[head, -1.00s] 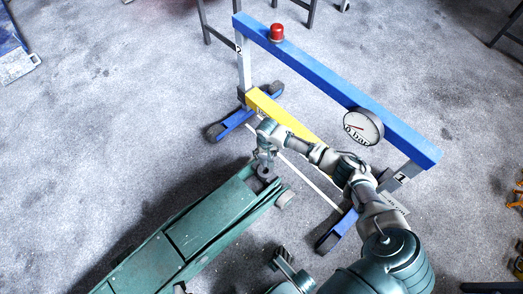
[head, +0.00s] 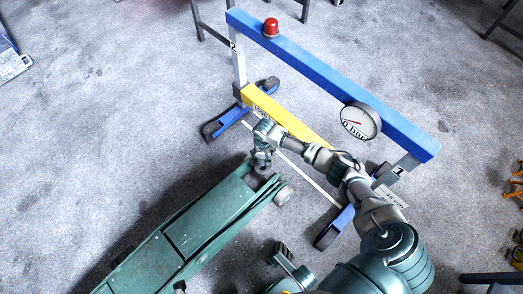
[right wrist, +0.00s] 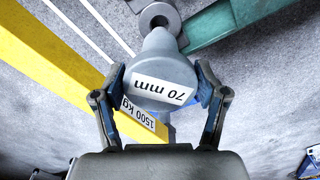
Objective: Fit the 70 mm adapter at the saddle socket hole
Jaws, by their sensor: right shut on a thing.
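The 70 mm adapter (right wrist: 162,75) is a grey, tapered piece with a white "70 mm" label. My right gripper (right wrist: 163,88) is shut on it, one finger on each side. The saddle (right wrist: 143,17) is a round grey disc with a dark central hole, just beyond the adapter's narrow end in the right wrist view. The adapter overlaps the disc's near edge; I cannot tell whether they touch. In the head view my right gripper (head: 262,160) is over the front end of the green trolley jack (head: 205,225) and hides most of the saddle. My left gripper does not show.
A blue press frame (head: 325,78) with a gauge (head: 360,121) and red lamp (head: 271,28) stands behind the jack. Its yellow beam (head: 285,121) runs close beside my right forearm. The floor left of the jack is clear.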

